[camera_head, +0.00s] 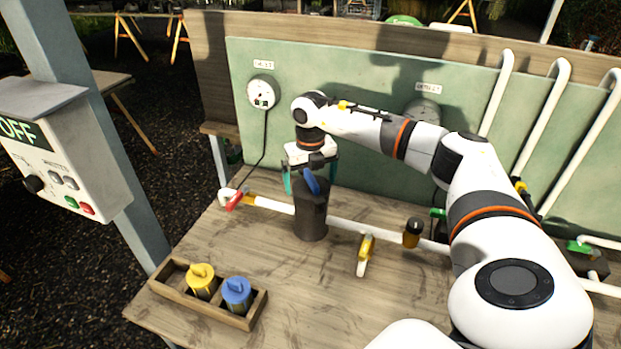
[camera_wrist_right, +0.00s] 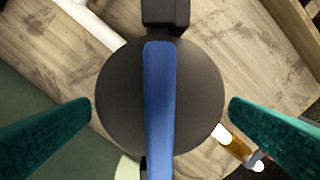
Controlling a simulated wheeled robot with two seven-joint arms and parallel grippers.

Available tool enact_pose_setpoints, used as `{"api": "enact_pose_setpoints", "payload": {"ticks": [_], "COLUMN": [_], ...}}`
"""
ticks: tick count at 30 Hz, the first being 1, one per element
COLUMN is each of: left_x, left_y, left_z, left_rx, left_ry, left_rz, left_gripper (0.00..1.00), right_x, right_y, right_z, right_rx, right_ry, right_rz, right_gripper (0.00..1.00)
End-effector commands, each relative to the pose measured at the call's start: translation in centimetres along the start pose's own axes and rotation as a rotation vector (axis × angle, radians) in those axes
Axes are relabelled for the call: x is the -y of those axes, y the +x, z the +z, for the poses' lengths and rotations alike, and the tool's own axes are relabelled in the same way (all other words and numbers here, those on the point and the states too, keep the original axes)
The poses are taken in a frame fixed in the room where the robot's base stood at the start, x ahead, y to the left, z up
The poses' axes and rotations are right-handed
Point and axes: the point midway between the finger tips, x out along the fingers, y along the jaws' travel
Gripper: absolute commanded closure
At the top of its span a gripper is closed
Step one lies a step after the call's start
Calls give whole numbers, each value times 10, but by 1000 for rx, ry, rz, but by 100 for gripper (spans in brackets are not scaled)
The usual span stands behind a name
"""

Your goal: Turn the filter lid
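The filter (camera_head: 311,215) is a dark grey upright canister on the white pipe run, with a blue bar handle (camera_head: 311,182) across its lid. In the right wrist view the round dark lid (camera_wrist_right: 120,100) fills the middle, and the blue handle (camera_wrist_right: 159,110) runs up and down across it. My right gripper (camera_head: 310,175) is over the filter. Its two teal fingers are spread wide, one on each side of the lid, with the handle between them and a gap to it on both sides. My left gripper is not in view.
A wooden tray (camera_head: 238,323) with a yellow (camera_head: 201,283) and a blue cartridge (camera_head: 237,294) lies at the front left. Red (camera_head: 235,200) and yellow (camera_head: 365,247) valve handles sit along the pipe. A round gauge (camera_head: 262,92) hangs on the green panel (camera_head: 300,60) behind.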

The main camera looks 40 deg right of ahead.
Motion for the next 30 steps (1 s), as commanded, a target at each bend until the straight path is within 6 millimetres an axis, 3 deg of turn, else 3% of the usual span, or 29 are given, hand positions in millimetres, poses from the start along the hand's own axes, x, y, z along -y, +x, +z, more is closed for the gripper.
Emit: {"api": "enact_pose_setpoints", "payload": {"ticks": [8, 21, 30], "left_x": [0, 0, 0], "left_y": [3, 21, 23], "left_z": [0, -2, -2], "left_rx": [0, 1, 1], "left_ry": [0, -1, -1], "left_rz": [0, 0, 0], "left_gripper": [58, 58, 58], "right_x": [0, 0, 0], "right_y": [-9, -94, -120], "right_z": [-1, 0, 0], "right_rx": [-3, -4, 0], "right_ry": [-1, -1, -1], "right_rz": [-2, -3, -1], "right_gripper": [0, 0, 0]}}
